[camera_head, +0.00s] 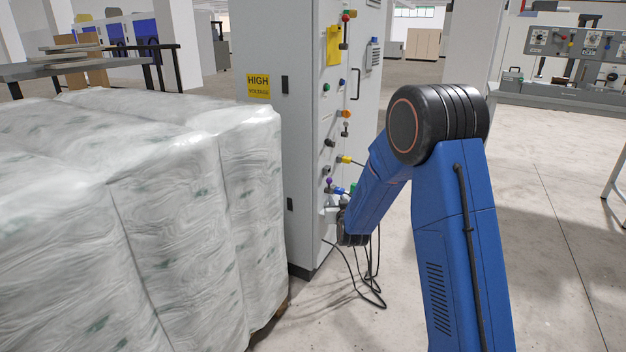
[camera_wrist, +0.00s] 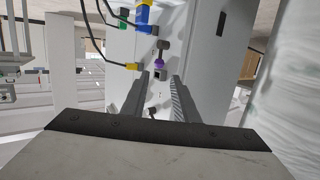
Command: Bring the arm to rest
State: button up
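My blue arm (camera_head: 375,195) is bent at its black elbow joint and reaches down toward the front of a grey electrical cabinet (camera_head: 300,140). My gripper (camera_head: 334,212) is close to the cabinet's panel, partly hidden by the wrist. In the wrist view my gripper (camera_wrist: 159,76) has its two fingers apart, with nothing between them but the cabinet's face behind.
White plastic-wrapped bales (camera_head: 190,200) stand close to the left of the cabinet. Black cables (camera_head: 365,280) hang to the floor below my wrist. A workbench with a control panel (camera_head: 575,42) stands at the back right. The floor on the right (camera_head: 560,220) is clear.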

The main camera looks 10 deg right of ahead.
jog(key=s+d+r+g, duration=0.15)
jog(key=s+r, duration=0.25)
jog(key=s, duration=0.4)
jog(key=s+r+g+y, duration=0.1)
jog(key=s+r+g, duration=0.1)
jog(key=s+r, duration=0.45)
jog(key=s+d+r+g, duration=0.1)
jog(key=s+r+g, duration=0.1)
jog(key=s, duration=0.7)
jog(key=s+d+g, duration=0.2)
jog(key=s, duration=1.6)
jog(key=s+d+g, duration=0.1)
jog(key=s+g, duration=0.2)
jog(key=s, duration=1.4)
jog(key=shift+s+d+f+g, duration=0.2)
jog(key=shift+s+d+g, duration=0.15)
jog(key=shift+s, duration=0.05)
jog(key=shift+w, duration=0.1)
